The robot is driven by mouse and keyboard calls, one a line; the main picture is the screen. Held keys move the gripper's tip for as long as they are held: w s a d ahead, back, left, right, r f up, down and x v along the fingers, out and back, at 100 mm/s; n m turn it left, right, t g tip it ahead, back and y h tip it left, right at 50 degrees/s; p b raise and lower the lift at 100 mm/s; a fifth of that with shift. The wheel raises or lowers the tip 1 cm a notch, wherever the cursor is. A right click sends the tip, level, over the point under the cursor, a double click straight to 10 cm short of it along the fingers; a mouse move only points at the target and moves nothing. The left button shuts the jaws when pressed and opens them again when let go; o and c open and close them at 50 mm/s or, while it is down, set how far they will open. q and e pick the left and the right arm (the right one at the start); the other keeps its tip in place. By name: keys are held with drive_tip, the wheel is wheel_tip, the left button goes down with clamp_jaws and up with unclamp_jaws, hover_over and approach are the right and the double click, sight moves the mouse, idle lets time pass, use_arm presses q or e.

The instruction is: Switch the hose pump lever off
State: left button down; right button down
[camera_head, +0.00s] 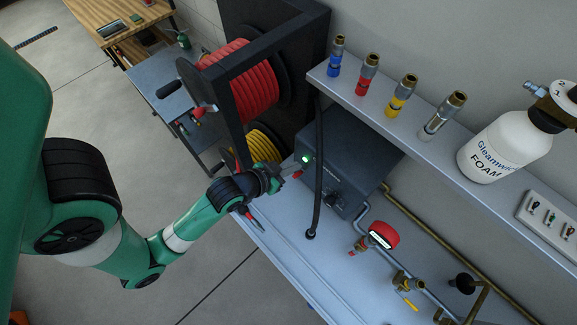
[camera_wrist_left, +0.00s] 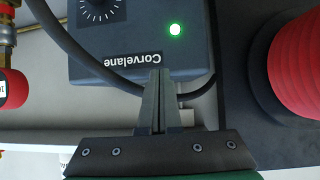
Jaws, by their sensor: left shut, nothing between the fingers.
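The hose pump is a dark grey box (camera_head: 342,160) on the bench, with a lit green light and a dial on its front. It also shows upside down in the wrist view (camera_wrist_left: 120,55), with the word "Corvelane" and the green light lit. My left gripper (camera_head: 290,172) is at the pump's front left, by the green light. In the wrist view its fingers (camera_wrist_left: 157,75) are shut together, empty, and overlap the pump's edge. I cannot tell whether they touch it.
A black hose (camera_head: 318,170) hangs in front of the pump. A red hose reel (camera_head: 252,85) stands to the left. A shelf (camera_head: 400,130) with several coloured nozzles and a foam bottle (camera_head: 505,145) is above. A red gauge (camera_head: 383,235) and pipes are at right.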

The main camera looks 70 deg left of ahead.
use_arm(q)
drive_tip(key=shift+n+g, duration=0.3)
drive_tip(key=shift+g, duration=0.3)
drive_tip(key=s+f, duration=0.3)
drive_tip(key=s, duration=0.1)
drive_tip(key=shift+a+f, duration=0.2)
drive_tip(key=shift+f, duration=0.15)
drive_tip(key=b, duration=0.4)
hover_over(299, 173)
drive_tip(key=s+d, duration=0.1)
drive_tip(key=s, duration=0.1)
drive_tip(key=f, duration=0.6)
drive_tip(key=shift+w, duration=0.2)
drive_tip(key=f, duration=0.2)
drive_tip(key=s+f, duration=0.1)
drive_tip(key=shift+s+d+f, duration=0.1)
drive_tip(key=shift+d+f, duration=0.25)
drive_tip(key=shift+f, duration=0.05)
